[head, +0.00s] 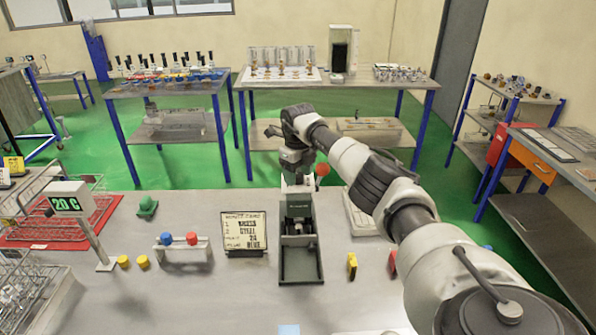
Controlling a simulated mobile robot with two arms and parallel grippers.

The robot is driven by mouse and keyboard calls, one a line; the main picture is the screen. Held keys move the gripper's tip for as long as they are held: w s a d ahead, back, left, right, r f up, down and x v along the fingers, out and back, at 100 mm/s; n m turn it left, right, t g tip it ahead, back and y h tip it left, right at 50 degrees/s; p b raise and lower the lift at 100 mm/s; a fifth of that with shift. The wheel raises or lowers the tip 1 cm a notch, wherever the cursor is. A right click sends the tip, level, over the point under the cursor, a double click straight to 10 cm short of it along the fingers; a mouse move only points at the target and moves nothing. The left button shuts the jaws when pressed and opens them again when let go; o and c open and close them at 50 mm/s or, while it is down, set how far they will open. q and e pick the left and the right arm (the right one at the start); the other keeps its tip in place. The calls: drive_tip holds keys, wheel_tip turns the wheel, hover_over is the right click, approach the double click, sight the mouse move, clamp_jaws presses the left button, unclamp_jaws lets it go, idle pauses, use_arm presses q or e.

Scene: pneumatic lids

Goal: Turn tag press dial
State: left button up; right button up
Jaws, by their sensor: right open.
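The tag press (300,258) is a dark green-grey device standing near the middle of the bench in the head view, with an open tray at its front. A red ball knob (322,170) shows at its upper right. My right gripper (293,180) is over the back top of the press, with my arm reaching in from the right. Its fingers are small and partly hidden, so I cannot tell whether they touch the press. I cannot make out the dial. My left gripper is not in view.
A printed card (244,233) stands left of the press. A white holder (183,252) with blue and red caps, a green object (147,207), yellow caps (142,261) and a display reading 20 C (70,203) are further left. A yellow object (352,266) stands at the right.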

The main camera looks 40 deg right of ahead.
drive_tip(key=shift+f, duration=0.3)
drive_tip(key=c, duration=0.9)
drive_tip(key=shift+m, duration=0.3)
drive_tip(key=m, duration=0.3)
drive_tip(key=shift+r+p, duration=0.1)
drive_tip(key=shift+p, duration=0.25)
drive_tip(key=m+p, duration=0.1)
drive_tip(key=m, duration=0.4)
